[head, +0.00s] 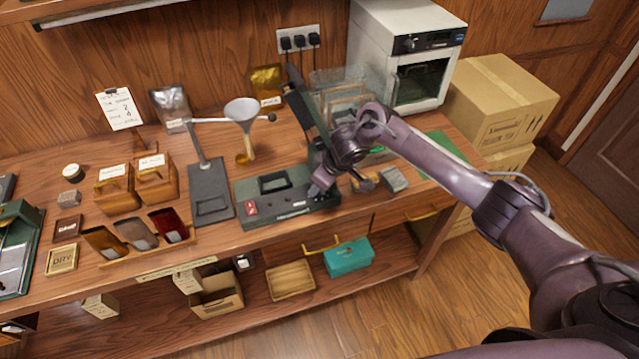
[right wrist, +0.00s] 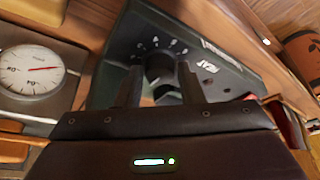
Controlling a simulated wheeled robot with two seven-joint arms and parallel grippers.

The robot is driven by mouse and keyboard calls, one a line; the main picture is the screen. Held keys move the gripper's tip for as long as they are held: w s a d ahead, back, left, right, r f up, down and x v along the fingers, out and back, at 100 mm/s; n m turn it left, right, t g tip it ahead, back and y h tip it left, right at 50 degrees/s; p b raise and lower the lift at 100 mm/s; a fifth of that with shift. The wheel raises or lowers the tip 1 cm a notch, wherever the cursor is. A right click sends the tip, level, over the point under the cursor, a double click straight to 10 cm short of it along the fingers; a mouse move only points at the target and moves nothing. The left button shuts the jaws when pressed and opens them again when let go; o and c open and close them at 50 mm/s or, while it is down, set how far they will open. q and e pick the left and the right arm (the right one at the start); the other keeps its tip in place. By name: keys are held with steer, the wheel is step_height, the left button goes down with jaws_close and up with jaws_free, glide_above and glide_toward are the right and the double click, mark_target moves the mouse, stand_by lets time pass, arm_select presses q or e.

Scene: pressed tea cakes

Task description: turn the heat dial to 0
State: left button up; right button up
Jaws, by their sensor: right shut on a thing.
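The dark green press machine (head: 285,212) sits at the front of the bench, with a red switch on its front left. My right gripper (head: 318,192) reaches down to the front right of the machine. In the right wrist view, the heat dial (right wrist: 157,66) is a dark round knob on the machine's panel, with small white numerals around it. The fingers of my right gripper (right wrist: 158,80) stand on either side of the knob and are shut on it. The fingers hide part of the scale, and I cannot tell which number the knob points to. My left gripper is not in view.
A round white gauge (right wrist: 30,70) with a red needle is beside the machine in the right wrist view. A white oven (head: 405,55) stands at the back.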

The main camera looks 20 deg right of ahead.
steer(key=shift+n, duration=0.6)
steer(key=shift+g, duration=0.3)
steer(key=o, duration=1)
steer(key=b+v, duration=0.1)
steer(key=v, duration=0.6)
steer(key=shift+d+r+b, duration=0.25)
steer(key=shift+r+b, duration=0.05)
steer(key=shift+r, duration=0.05)
